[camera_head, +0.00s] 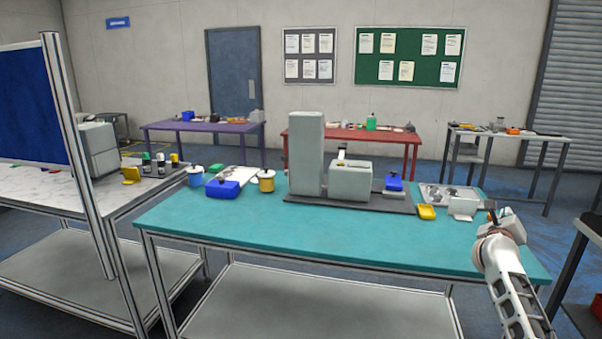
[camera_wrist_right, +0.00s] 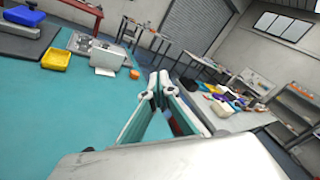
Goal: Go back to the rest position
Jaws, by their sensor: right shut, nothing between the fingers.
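My right arm comes in from the lower right in the head view. My right gripper (camera_head: 493,208) is over the right end of the teal table (camera_head: 300,238), seen small and partly hidden by its own wrist. In the right wrist view its fingers (camera_wrist_right: 159,80) are together with nothing between them. The gripper is just right of a small white box (camera_head: 463,208), which also shows in the wrist view (camera_wrist_right: 108,58). I cannot tell whether they touch in the head view; in the wrist view they look apart. My left gripper is not in view.
A grey machine (camera_head: 307,152) stands on a dark plate at the table's back. A yellow dish (camera_head: 426,212) and a metal tray (camera_head: 435,190) lie near the gripper. The table's front middle is clear.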

